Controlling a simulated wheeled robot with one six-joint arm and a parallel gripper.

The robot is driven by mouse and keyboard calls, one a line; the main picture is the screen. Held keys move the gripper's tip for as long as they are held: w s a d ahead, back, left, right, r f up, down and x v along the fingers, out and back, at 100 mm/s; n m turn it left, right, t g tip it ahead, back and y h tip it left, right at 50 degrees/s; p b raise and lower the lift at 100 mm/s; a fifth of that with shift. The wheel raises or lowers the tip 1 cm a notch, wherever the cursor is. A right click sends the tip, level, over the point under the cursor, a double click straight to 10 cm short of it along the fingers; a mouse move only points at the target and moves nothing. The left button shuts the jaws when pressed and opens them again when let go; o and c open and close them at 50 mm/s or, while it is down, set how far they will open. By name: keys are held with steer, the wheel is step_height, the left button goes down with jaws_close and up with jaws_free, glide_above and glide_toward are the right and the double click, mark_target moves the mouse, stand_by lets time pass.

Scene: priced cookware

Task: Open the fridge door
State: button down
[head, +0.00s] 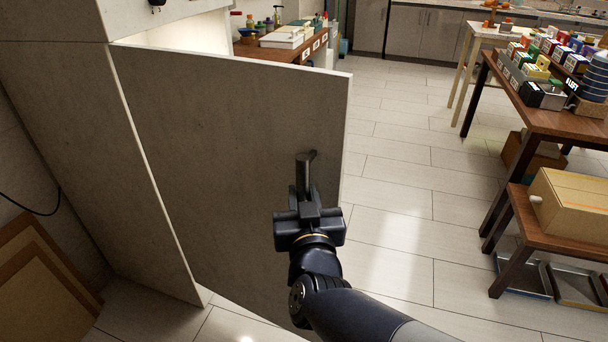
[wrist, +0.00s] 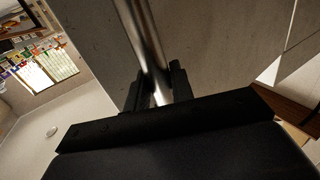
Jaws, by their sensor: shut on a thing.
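The fridge door (head: 230,140) is a large grey panel in the head view. It stands ajar, swung out from the fridge cabinet (head: 110,140), with a lit gap along its top left. My gripper (head: 307,185) is at the door's right side, on its dark vertical handle (head: 306,160). In the wrist view the handle (wrist: 145,40) is a shiny metal bar running between the two fingers of my gripper (wrist: 157,90). The fingers are shut on it. The fridge's inside is mostly hidden behind the door.
A wooden table (head: 545,115) with boxes and a low bench (head: 525,215) with a cardboard box stand at the right. A counter with trays (head: 285,40) is behind the door. Brown boards (head: 40,270) lean at lower left. The tiled floor (head: 400,200) between is clear.

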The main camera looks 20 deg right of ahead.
steer(key=shift+s+a+r+p, duration=0.1)
steer(key=shift+s+a+p, duration=0.1)
steer(key=shift+a, duration=0.2)
steer(key=shift+s+a+r+p, duration=0.1)
steer(key=shift+s+a+p, duration=0.1)
steer(key=shift+a, duration=0.2)
steer(key=shift+f, duration=0.1)
steer(key=c, duration=1.3)
jaws_free()
